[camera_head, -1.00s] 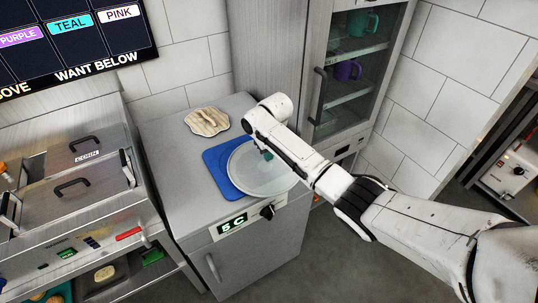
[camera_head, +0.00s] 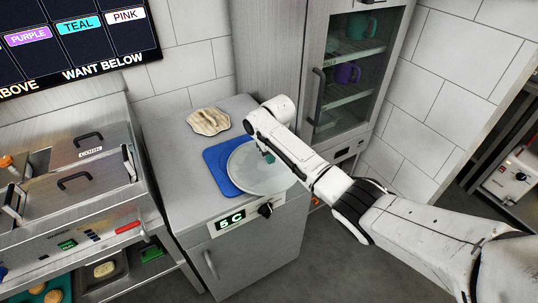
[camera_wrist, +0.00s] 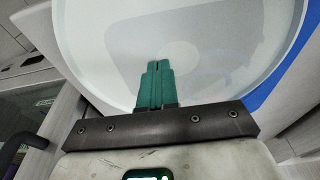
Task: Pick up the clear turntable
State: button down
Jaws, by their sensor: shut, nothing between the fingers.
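The clear turntable (camera_head: 254,176) is a round, see-through disc on top of the steel cabinet. It lies partly over a blue board (camera_head: 217,168). In the wrist view the turntable (camera_wrist: 230,40) fills most of the upper picture, with its pale rim curving around my gripper. My gripper (camera_wrist: 157,66) has green fingers that are closed together with nothing between them. In the head view my gripper (camera_head: 268,157) is over the turntable, mostly hidden behind my white wrist. Whether the fingertips touch the disc I cannot tell.
A folded beige cloth-like item (camera_head: 208,121) lies at the cabinet top's back. A glass-door cabinet (camera_head: 350,75) with mugs stands behind on the right. Lidded steel wells (camera_head: 80,165) are on the left. A "5 C" display (camera_head: 231,221) is on the cabinet front.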

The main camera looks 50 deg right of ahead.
jog(key=shift+s+a+r+p, duration=0.15)
jog(key=shift+r+p, duration=0.15)
jog(key=shift+p, duration=0.4)
jog(key=shift+s+f, duration=0.15)
jog(key=s+a+b, duration=0.1)
jog(key=s+a, duration=0.2)
jog(key=s, duration=0.8)
jog(key=s+a+b, duration=0.1)
jog(key=s+a, duration=0.2)
jog(key=s, duration=0.9)
jog(key=shift+s+a+r+b, duration=0.25)
jog(key=shift+s+a+b, duration=0.05)
jog(key=shift+a+b, duration=0.05)
jog(key=c, duration=1.8)
grip_release()
